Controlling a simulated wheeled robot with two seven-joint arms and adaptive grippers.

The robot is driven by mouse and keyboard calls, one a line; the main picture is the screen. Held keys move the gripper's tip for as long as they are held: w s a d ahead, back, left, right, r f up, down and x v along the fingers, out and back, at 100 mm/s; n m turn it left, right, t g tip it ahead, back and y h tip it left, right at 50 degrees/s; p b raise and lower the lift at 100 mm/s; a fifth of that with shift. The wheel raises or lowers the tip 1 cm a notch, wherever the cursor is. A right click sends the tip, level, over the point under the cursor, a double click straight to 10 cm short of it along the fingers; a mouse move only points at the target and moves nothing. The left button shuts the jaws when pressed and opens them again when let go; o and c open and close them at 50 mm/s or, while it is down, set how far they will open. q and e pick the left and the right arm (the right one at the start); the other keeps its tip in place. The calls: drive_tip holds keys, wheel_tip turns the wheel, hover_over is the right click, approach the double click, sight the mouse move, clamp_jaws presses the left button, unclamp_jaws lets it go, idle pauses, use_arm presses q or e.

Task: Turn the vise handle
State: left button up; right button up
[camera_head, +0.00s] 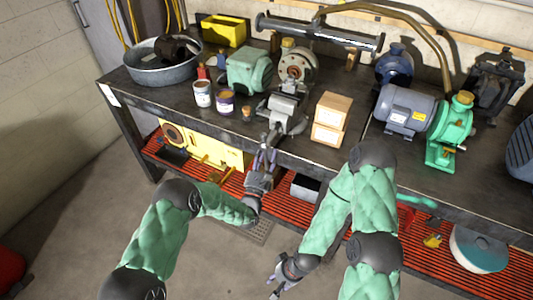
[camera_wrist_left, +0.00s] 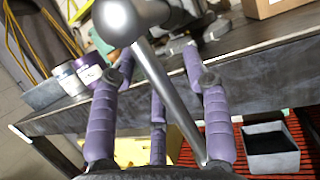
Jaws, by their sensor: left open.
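The grey vise (camera_head: 285,112) is mounted at the front edge of the dark workbench. Its handle, a silver bar with a round knob, shows large in the left wrist view (camera_wrist_left: 165,90). The bar runs slanted through the space between the purple fingers of my left gripper (camera_head: 265,160), also seen in the left wrist view (camera_wrist_left: 158,68). That gripper is open, fingers spread either side of the bar; I cannot tell whether any finger touches it. In the head view the handle is mostly hidden by the gripper. My right gripper (camera_head: 278,280) hangs low over the floor, away from the bench, fingers apart and empty.
Two cans (camera_head: 202,94) and (camera_head: 225,101) stand left of the vise, cardboard boxes (camera_head: 332,113) right of it. Green (camera_head: 249,69) and grey (camera_head: 405,106) motors stand on the workbench (camera_head: 160,100). Below is a red slatted shelf (camera_head: 285,204) with a grey bin (camera_head: 304,187).

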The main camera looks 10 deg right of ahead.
use_arm(q)
drive_tip(key=v, duration=1.1)
drive_tip(key=shift+s, duration=0.2)
drive_tip(key=shift+f, duration=0.1)
